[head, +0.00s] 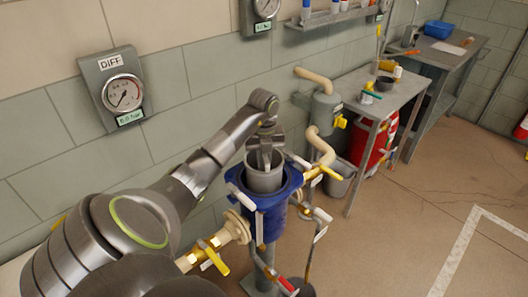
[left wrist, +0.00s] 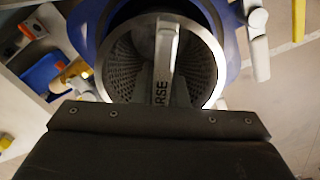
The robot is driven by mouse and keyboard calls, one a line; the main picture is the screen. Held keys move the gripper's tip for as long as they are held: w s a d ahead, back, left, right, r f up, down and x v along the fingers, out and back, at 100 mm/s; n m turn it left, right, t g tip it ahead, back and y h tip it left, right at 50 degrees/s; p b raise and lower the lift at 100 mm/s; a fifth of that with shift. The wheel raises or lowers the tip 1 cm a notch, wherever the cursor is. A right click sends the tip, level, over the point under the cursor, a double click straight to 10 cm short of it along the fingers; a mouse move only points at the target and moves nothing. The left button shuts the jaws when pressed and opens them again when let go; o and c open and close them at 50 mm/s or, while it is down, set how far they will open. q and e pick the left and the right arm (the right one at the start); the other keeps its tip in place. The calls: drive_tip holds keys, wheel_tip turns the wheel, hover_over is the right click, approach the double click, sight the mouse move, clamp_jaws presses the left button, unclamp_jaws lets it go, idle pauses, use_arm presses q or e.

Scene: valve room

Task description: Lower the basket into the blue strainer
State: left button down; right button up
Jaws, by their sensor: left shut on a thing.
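The blue strainer (head: 270,222) stands open-topped on a post in the middle of the head view. The grey perforated basket (head: 264,178) is upright at the strainer's mouth, with its lower part hidden by the blue rim. My left gripper (head: 263,150) is above the basket, shut on its handle. In the left wrist view the basket (left wrist: 128,72) shows from above, with its handle bar (left wrist: 165,60) across it, partly lettered "RSE". The blue strainer rim (left wrist: 88,30) surrounds its far side. How deep the basket sits is unclear. My right gripper is not in view.
Pipes with yellow-handled valves (head: 213,254) join both sides of the strainer. A pressure gauge (head: 123,93) marked DIFF hangs on the tiled wall. A grey pump-like vessel (head: 325,108) and a metal table (head: 385,93) stand behind. Open floor lies at right.

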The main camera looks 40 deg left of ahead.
use_arm(q)
wheel_tip(320, 180, down, 7)
drive_tip(key=b, duration=0.5)
drive_tip(key=shift+f, duration=0.15)
idle(0.6)
idle(0.7)
drive_tip(key=shift+f+b, duration=0.65)
drive_tip(key=shift+f, duration=0.2)
drive_tip(key=shift+f+b, duration=0.7)
drive_tip(key=shift+f, duration=0.3)
idle(1.7)
idle(0.3)
drive_tip(key=c, duration=1)
unclamp_jaws()
drive_tip(key=shift+s, duration=0.1)
drive_tip(key=shift+o, duration=0.2)
